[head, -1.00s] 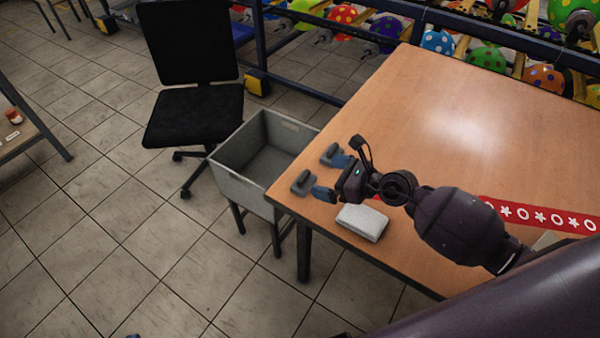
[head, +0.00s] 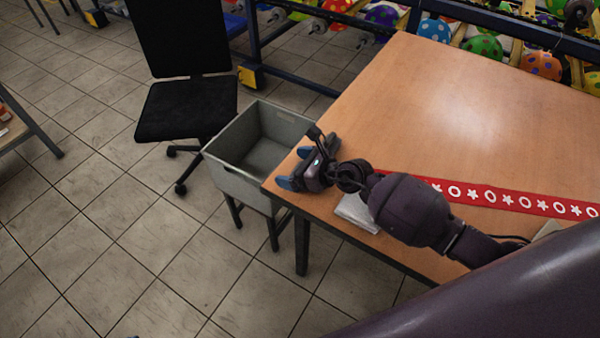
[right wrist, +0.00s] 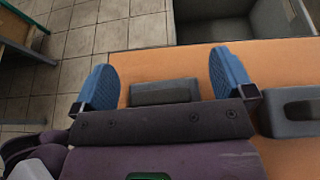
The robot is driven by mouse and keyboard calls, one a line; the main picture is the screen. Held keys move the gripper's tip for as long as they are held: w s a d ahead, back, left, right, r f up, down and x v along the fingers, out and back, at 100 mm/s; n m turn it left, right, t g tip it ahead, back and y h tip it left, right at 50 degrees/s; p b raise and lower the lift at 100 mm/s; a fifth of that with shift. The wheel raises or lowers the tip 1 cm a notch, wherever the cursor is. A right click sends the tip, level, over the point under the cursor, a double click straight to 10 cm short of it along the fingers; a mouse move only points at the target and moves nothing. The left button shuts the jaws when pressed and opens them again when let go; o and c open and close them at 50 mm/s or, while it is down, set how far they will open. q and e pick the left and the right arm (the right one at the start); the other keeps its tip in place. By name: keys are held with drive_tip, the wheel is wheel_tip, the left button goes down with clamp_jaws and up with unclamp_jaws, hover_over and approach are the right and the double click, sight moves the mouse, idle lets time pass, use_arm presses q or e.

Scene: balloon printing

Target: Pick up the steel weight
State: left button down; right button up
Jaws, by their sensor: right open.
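In the right wrist view, a dark grey steel weight (right wrist: 165,91) lies on the table between the two fingers of my right gripper (right wrist: 165,85). The fingers are blue and spread open, with a gap on each side of the weight. A second grey weight with a raised handle (right wrist: 290,112) stands to the right, outside the fingers. In the head view, my right gripper (head: 292,168) is low over the table's left corner and hides most of the weights. I cannot tell whether it touches one. My left gripper is not in view.
A grey bin (head: 228,180) stands just left of the wooden table (head: 440,110). A red patterned strip (head: 480,194) crosses the table. A black chair (head: 185,108) stands left. The far tabletop is clear.

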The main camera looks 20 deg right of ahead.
drive_tip(key=c, duration=1.2)
drive_tip(key=shift+r, duration=0.1)
